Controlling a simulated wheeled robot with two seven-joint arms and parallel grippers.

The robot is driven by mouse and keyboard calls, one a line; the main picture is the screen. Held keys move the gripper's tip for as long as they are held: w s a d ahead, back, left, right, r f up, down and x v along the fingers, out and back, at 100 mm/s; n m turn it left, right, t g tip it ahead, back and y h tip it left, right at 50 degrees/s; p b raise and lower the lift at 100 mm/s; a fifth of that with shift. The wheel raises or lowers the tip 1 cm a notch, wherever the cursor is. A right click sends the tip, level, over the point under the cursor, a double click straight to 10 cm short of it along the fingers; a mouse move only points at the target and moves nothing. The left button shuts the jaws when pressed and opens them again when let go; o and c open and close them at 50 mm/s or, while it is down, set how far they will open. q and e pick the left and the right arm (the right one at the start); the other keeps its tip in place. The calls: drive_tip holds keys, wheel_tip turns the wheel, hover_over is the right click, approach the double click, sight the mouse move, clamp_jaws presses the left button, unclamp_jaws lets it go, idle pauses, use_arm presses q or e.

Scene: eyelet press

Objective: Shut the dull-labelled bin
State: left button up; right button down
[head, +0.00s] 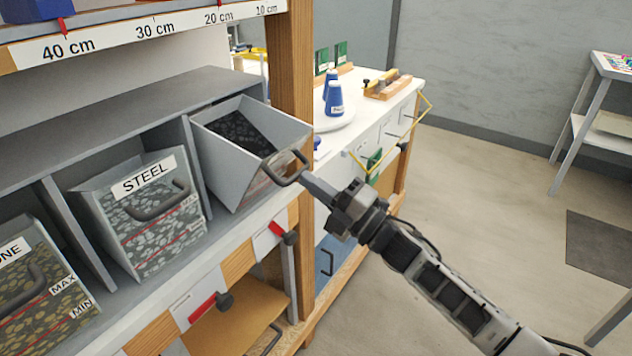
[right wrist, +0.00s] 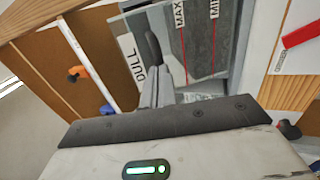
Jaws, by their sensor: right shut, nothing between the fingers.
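The dull-labelled bin (head: 228,165) is the rightmost of the row in the head view, pulled out and tilted forward, with dark pieces inside. Its DULL label (right wrist: 134,62) and dark handle (right wrist: 153,46) show in the right wrist view. The handle (head: 287,170) sticks out from the bin's front in the head view. My right gripper (head: 308,182) is shut and empty, its fingertips right by the handle; I cannot tell whether they touch. Its fingers also show in the right wrist view (right wrist: 163,80). My left gripper is not in view.
The STEEL bin (head: 145,215) and another bin (head: 35,285) sit to the left in the grey rack.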

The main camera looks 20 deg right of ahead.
sight(288, 150)
drive_tip(key=shift+g, duration=0.3)
drive_tip(key=w+a+r+p, duration=0.2)
drive_tip(key=r, duration=0.1)
drive_tip(key=w+a+r+p, duration=0.1)
drive_tip(key=r, duration=0.1)
drive_tip(key=shift+w+r, duration=0.2)
drive_tip(key=shift+w, duration=0.15)
drive_tip(key=shift+r+x, duration=0.25)
drive_tip(key=shift+x, duration=1)
drive_tip(key=shift+s+d, duration=0.15)
